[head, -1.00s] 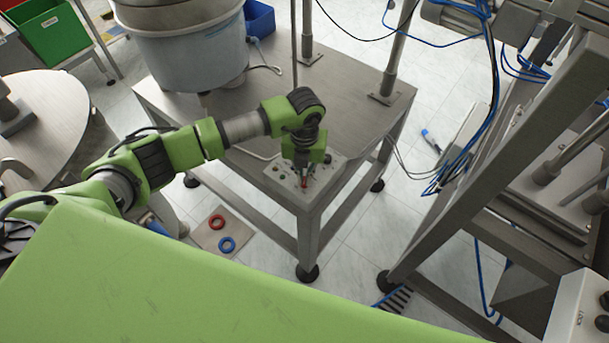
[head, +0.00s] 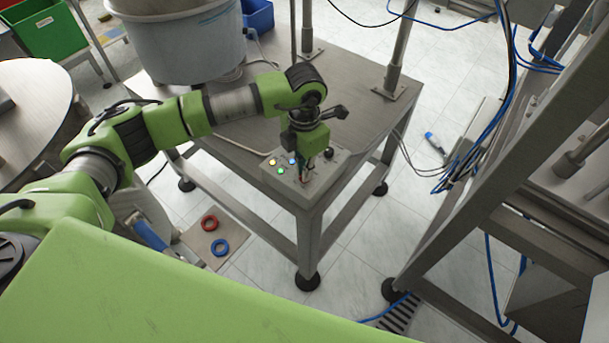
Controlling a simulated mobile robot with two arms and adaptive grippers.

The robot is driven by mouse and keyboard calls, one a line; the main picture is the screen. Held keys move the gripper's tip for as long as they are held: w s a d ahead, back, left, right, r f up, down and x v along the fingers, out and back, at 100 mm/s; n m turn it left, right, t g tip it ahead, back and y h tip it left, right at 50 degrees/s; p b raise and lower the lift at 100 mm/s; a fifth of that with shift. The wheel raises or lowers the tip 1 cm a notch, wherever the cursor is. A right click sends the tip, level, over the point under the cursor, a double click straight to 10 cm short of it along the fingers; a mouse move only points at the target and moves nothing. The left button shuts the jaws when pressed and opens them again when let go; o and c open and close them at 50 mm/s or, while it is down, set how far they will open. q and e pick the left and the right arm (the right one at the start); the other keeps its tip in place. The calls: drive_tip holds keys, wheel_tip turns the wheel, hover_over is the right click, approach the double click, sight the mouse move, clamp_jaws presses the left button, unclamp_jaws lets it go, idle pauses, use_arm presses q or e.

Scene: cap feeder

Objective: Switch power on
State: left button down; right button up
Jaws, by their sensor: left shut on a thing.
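A small grey control box (head: 284,187) sits on the near corner of the steel table (head: 185,112). Several small lamps on its top are lit, among them a yellow one (head: 272,162), a green one (head: 281,171) and a bluish-white one (head: 292,161). A dark knob (head: 329,153) stands at the box's right rear. My left gripper (head: 304,178) points down over the box's panel, shut on a small control, the power switch, which the fingers mostly hide. My right gripper is not in view.
A large round feeder bowl (head: 188,45) stands at the table's back left. Steel posts (head: 397,50) rise from the table. A metal frame (head: 480,160) with blue hoses stands at right. Red (head: 209,223) and blue (head: 219,247) rings lie on a floor plate.

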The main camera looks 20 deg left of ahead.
use_arm(q)
drive_tip(key=shift+w+m+b, duration=0.1)
drive_tip(key=shift+m+b, duration=1.05)
drive_tip(key=shift+m, duration=0.25)
drive_tip(key=shift+r, duration=0.1)
drive_tip(key=c, duration=2.2)
unclamp_jaws()
wheel_tip(320, 180, up, 12)
